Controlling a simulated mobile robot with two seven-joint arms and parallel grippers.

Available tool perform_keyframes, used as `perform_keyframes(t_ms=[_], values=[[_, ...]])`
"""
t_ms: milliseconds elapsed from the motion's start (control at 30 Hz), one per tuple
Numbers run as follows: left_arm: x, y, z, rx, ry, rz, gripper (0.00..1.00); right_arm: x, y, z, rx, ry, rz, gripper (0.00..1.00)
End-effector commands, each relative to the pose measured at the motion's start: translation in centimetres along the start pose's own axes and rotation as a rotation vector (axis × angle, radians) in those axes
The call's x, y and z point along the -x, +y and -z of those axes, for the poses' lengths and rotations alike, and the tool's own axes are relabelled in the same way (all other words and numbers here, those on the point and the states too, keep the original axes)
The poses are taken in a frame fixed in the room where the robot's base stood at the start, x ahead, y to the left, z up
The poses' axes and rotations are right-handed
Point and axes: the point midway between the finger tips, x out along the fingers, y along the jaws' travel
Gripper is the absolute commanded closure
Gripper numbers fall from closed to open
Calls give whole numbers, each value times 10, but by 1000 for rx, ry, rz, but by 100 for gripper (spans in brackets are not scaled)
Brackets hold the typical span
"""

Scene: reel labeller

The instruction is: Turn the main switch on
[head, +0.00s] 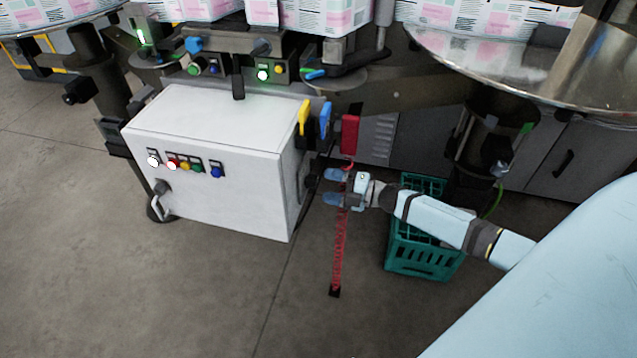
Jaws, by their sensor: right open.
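A white control cabinet (205,205) stands left of centre. A dark part, which looks like the main switch (312,178), sticks out from the cabinet's right side; its handle position is too small to tell. My right gripper (328,187) is open just right of this part, its two blue-grey fingers pointing left towards it. I cannot tell whether the fingertips touch it. My left gripper is out of view.
Yellow (304,117), blue (325,118) and red (350,134) items hang by the cabinet's right top edge. A green crate (425,262) stands under my right arm. Buttons (185,166) line the cabinet front.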

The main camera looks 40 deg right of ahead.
Motion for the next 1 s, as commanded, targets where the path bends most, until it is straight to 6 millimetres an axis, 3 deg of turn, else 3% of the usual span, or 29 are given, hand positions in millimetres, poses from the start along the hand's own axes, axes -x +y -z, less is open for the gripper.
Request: perform_keyframes(t_ms=[200,400,600,1000], values=[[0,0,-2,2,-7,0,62,52,-1,0,-1,-2,3,31],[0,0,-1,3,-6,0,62,84,0,0,-1,-1,1,31],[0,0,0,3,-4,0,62,95,0,0,0,0,0,31],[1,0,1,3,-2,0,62,95,0,0,0,0,0,31]])
